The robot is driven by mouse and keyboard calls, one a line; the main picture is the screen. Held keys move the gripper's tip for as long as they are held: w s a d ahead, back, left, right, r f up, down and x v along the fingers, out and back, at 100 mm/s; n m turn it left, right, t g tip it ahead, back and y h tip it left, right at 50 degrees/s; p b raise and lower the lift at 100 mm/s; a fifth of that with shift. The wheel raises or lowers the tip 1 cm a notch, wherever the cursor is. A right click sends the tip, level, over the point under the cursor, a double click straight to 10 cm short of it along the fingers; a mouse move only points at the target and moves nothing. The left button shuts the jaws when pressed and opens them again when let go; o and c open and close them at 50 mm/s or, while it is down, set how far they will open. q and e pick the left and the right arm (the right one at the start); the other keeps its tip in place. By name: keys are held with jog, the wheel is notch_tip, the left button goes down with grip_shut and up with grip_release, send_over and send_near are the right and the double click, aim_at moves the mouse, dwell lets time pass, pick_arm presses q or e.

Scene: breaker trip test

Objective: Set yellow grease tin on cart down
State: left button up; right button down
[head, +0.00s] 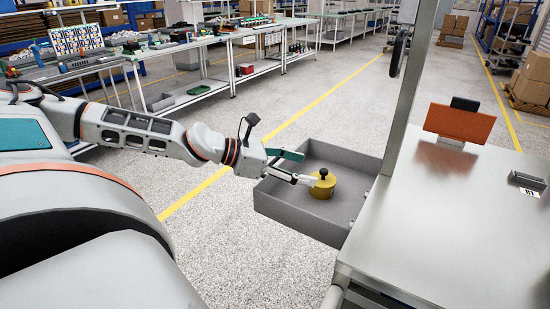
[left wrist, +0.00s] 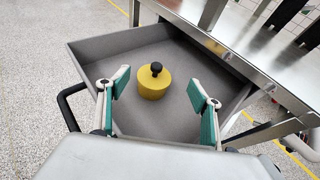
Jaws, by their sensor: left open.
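The yellow grease tin (head: 324,188) with a black knob on top stands upright on the floor of a grey open drawer (head: 283,205) at the cart's side. In the left wrist view the tin (left wrist: 154,85) sits beyond and between my fingertips, and the drawer (left wrist: 95,48) surrounds it. My left gripper (head: 305,168) is open, its fingers reaching over the drawer towards the tin. In the left wrist view a gap shows between each finger and the tin, so the left gripper (left wrist: 160,90) holds nothing. My right gripper is not in view.
The cart's metal top (head: 440,225) lies right of the drawer, with an orange panel (head: 460,122) and a small labelled box (head: 527,182) on it. An upright post (head: 405,95) rises at its edge. Workbenches (head: 230,45) stand behind. Open floor lies left of the drawer.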

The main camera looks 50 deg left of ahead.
pick_arm(q)
jog(key=v, duration=0.5)
jog(key=shift+s+a+r+b, duration=0.1)
jog(key=shift+s+a+b, duration=0.1)
jog(key=shift+s+b, duration=0.1)
dwell(0.8)
